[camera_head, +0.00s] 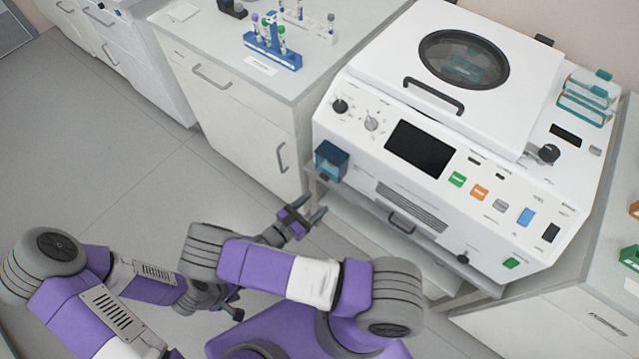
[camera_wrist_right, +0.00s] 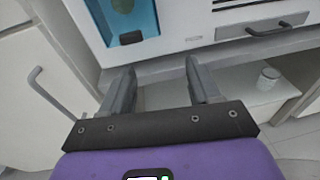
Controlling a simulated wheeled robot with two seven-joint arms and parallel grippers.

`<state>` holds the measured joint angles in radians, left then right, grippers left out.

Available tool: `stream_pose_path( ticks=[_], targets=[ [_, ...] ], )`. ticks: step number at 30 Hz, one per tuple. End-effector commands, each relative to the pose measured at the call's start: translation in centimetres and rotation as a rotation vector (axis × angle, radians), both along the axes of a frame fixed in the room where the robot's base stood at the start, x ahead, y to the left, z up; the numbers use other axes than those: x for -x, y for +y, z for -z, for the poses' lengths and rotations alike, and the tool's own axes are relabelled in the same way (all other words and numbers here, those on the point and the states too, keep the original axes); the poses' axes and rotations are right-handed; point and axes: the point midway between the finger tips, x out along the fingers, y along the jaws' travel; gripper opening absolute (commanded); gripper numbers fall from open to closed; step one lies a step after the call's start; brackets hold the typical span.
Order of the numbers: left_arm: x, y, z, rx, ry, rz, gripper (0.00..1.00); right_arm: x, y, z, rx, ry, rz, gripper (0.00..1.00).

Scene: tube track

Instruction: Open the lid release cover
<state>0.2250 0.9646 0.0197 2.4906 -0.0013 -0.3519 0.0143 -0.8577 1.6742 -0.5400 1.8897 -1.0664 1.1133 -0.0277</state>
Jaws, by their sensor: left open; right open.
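The white machine (camera_head: 470,150) stands on a bench at the right, with its lid (camera_head: 400,60) down. A translucent blue box-like cover (camera_head: 331,160), which looks like the lid release cover, sits at its front left corner. The cover also shows at the top of the right wrist view (camera_wrist_right: 148,18), with a dark part at its lower edge. My right gripper (camera_head: 314,206) is open and empty, below the cover and apart from it. In the right wrist view its two fingers (camera_wrist_right: 161,68) point toward the machine's lower front. My left gripper (camera_head: 232,303) is open, low at the left, partly hidden by my arms.
A drawer handle (camera_head: 402,222) sticks out from the machine's front. A cabinet with a handle (camera_head: 281,157) stands left of the machine, with a blue tube rack (camera_head: 272,48) on top. A white jar (camera_wrist_right: 269,78) stands on the shelf below. The floor at left is clear.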

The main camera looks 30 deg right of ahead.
Motion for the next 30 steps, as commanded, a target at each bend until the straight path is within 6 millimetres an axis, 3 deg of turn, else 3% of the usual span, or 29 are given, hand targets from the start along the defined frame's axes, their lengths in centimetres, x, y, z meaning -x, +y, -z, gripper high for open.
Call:
stream_pose_path(
  ticks=[1,5,18,30],
  targets=[
    [0.0,0.0,0.2,0.0,0.0,0.0,0.43,-1.2,0.7,-0.8,0.051,-0.02,-0.056,0.62],
    [0.0,0.0,0.3,0.0,0.0,0.0,0.43,-2.7,1.1,-1.9,0.111,-0.045,-0.116,0.62],
    [0.0,0.0,1.4,0.0,0.0,0.0,0.43,-5.0,-4.6,-1.9,0.112,-0.045,-0.114,0.62],
    [0.0,0.0,1.4,0.0,0.0,0.0,0.43,-5.3,-5.4,-1.9,0.11,-0.044,-0.114,0.62]
  ],
)
